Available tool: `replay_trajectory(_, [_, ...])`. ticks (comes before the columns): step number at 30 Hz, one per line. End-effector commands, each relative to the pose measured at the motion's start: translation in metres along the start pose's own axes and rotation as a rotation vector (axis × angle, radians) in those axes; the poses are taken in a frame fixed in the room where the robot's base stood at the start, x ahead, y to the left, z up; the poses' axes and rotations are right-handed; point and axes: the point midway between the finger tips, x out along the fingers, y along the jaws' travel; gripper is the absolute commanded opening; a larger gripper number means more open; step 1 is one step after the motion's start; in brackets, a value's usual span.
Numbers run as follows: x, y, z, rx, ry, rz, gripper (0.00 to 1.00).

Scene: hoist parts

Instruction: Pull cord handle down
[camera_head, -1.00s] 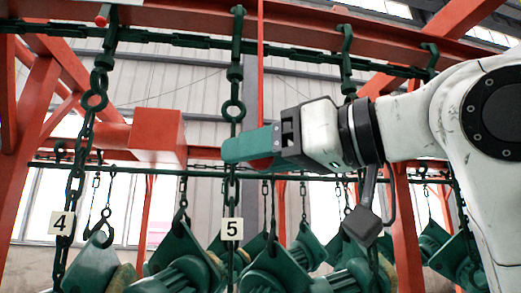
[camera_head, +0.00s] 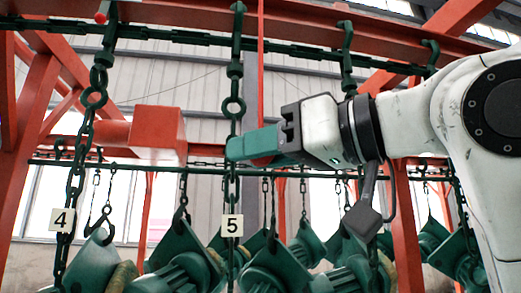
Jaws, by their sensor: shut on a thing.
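My gripper (camera_head: 252,146) has teal fingers and reaches in from the right, near the picture's middle. A thin red cord (camera_head: 261,60) runs straight down from the top beam to the fingers. A small red part (camera_head: 262,161), seemingly the cord handle, shows at the lower edge of the fingers. The fingers are shut on it and hide most of it. The fingertips overlap the green chain with tag 5 in the picture; I cannot tell whether they touch it.
Green chains with tags 4 (camera_head: 62,220) and 5 (camera_head: 232,226) hang at the left and middle. A red box-shaped beam end (camera_head: 157,135) is left of the fingers. Several green hoist parts (camera_head: 290,262) hang below. Red posts (camera_head: 398,215) stand behind.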

Motion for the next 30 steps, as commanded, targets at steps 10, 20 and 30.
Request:
replay_trajectory(10, [0.0, 0.0, 0.037, 0.0, 0.001, 0.0, 0.0])
replay_trajectory(20, [0.0, 0.0, 0.045, -0.001, 0.0, 0.001, 0.0])
replay_trajectory(30, [0.0, 0.0, 0.045, -0.001, 0.0, 0.001, 0.59])
